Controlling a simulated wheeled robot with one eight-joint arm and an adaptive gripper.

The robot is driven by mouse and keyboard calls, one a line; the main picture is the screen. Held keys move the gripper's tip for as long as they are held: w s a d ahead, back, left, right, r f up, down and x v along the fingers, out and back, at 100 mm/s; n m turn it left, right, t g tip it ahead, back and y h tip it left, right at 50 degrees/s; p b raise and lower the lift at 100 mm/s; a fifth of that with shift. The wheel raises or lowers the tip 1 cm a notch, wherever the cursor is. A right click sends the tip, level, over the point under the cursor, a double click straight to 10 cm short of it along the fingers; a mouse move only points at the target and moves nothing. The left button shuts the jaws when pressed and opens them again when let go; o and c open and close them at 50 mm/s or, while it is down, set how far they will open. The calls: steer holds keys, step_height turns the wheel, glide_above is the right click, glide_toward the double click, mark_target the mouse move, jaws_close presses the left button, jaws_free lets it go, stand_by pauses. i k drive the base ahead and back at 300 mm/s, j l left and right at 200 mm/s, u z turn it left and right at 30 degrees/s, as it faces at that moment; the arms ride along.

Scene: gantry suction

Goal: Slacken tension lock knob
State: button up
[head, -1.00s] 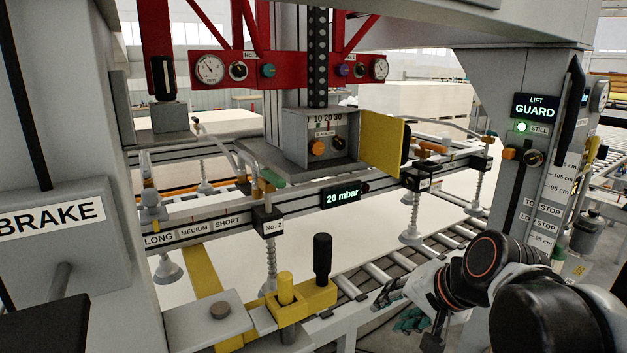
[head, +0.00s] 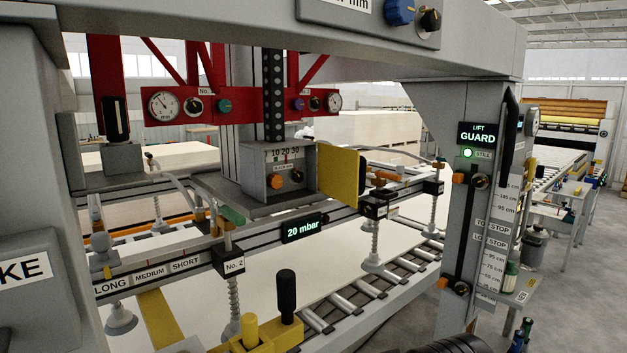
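I cannot read any label that marks the tension lock knob. Several knobs show in the head view. An orange knob (head: 458,179) and a black knob (head: 480,181) sit on the right column below the lift guard display. A further dark knob with an orange part (head: 461,288) is lower on that column. A blue knob (head: 400,11) and a black knob (head: 431,20) are on the top beam. My gripper is out of view; only a dark arm part shows at the bottom edge.
The grey right column (head: 450,130) carries the lift guard display (head: 481,133) with a green light. A yellow plate (head: 338,173) sticks out beside the scale box. A black upright handle (head: 286,291) stands near the front. Floor (head: 590,265) is open at the right.

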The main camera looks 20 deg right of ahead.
mark_target(298, 176)
steer(key=l+u, duration=0.45)
steer(key=i+l+u, duration=0.1)
steer(key=l+u, duration=0.2)
steer(key=u, duration=0.15)
steer(key=l+u, duration=0.1)
steer(key=l, duration=0.45)
steer(key=k+l, duration=0.1)
steer(key=l, duration=0.4)
steer(key=l+u, duration=0.15)
steer(key=l, duration=0.4)
steer(key=k+l, duration=0.15)
steer(key=l, duration=0.35)
steer(key=k+l+u, duration=0.15)
steer(key=l, duration=0.35)
steer(key=i, duration=0.05)
